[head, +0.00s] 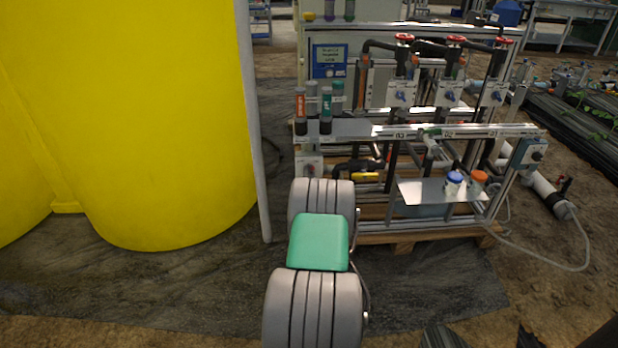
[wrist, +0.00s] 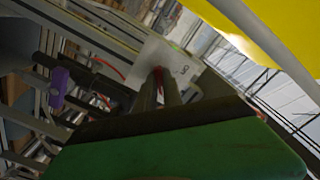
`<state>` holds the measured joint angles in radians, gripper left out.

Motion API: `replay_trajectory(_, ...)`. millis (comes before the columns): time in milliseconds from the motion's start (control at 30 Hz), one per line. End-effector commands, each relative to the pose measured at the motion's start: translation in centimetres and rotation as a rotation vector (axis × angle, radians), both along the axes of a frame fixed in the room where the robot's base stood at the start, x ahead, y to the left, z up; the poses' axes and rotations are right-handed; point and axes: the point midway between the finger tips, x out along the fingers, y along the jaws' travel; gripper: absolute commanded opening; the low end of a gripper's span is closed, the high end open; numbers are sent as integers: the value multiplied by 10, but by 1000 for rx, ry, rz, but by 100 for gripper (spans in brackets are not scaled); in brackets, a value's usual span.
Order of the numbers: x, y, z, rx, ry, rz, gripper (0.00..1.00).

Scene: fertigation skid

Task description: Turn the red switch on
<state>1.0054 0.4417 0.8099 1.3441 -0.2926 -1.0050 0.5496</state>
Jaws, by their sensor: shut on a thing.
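The red switch (wrist: 158,72) shows as a small red piece on a white plate (wrist: 150,60) in the wrist view. My gripper (wrist: 160,80) reaches to this plate, its two dark fingers close around the red switch and hiding most of it. The switch's exact angle cannot be told. In the head view the switch's white box (head: 305,162) sits at the left end of the skid's lower rail, just beyond my arm. My gripper is hidden behind my arm there.
A large yellow tank (head: 130,120) stands on the left, with a grey post (head: 255,130) beside it. The skid carries red-handled valves (head: 404,39), blue knobs (head: 401,96), bottles (head: 326,105) and a shelf (head: 420,192) with two jars. Dark floor in front is clear.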

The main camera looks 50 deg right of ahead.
Motion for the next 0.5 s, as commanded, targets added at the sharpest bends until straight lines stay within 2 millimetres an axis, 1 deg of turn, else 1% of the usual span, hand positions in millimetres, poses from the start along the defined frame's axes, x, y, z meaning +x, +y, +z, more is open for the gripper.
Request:
replay_trajectory(333,-2,-2,1,0,-2,-4,0)
replay_trajectory(367,-2,-2,1,0,-2,-4,13)
replay_trajectory(500,0,-1,0,0,-2,-1,25)
